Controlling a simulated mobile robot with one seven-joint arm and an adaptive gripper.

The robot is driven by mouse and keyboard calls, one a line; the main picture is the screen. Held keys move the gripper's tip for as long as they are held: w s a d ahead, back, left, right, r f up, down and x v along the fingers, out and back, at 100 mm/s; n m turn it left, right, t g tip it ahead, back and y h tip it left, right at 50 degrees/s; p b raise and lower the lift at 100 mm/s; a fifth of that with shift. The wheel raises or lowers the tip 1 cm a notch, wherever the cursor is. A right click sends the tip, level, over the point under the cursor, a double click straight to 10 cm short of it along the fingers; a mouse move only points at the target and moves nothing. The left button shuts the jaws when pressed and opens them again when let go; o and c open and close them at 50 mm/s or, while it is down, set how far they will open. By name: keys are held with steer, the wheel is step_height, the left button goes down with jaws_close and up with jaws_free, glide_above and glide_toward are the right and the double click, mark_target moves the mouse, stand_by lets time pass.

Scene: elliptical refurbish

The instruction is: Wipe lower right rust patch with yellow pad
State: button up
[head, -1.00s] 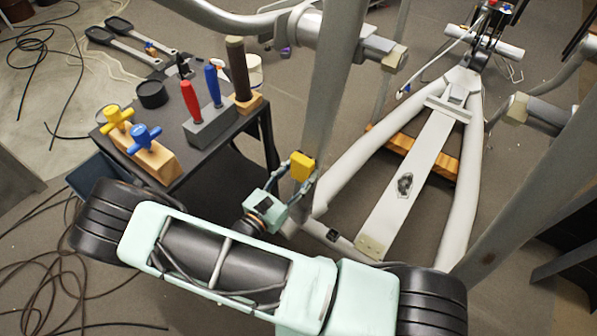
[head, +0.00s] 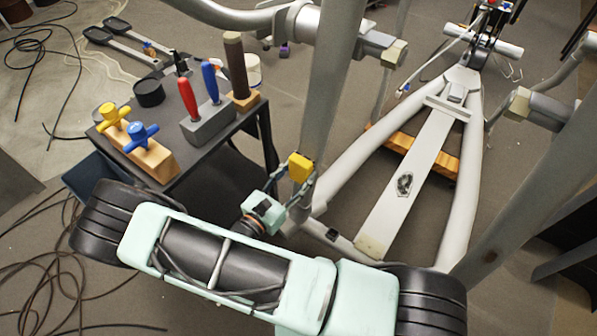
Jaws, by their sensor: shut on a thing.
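My gripper (head: 300,183) is shut on the yellow pad (head: 300,167), a small block held upright between its fingers. The pad is in front of, or very near, the grey upright post (head: 335,95) of the elliptical; I cannot tell whether they touch. A dark, mottled rust patch (head: 405,184) with a pale centre lies on the long white centre beam (head: 417,165), to the right of the pad and well apart from it. No other rust patch shows clearly.
A black table (head: 222,135) at left holds the yellow and blue knobs in a wooden block (head: 150,160), red and blue handled tools in a grey block (head: 208,125), and a black cup (head: 149,93). Grey frame tubes (head: 345,180) flank the beam. Cables (head: 40,250) lie on the floor.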

steer(key=f+b, duration=0.1)
steer(key=f, duration=0.1)
steer(key=f+b, duration=0.4)
steer(key=f, duration=0.1)
steer(key=shift+w+a, duration=0.25)
steer(key=shift+w, duration=0.1)
stand_by(0.4)
steer(key=v, duration=0.6)
steer(key=shift+b, duration=0.4)
steer(key=v, duration=0.3)
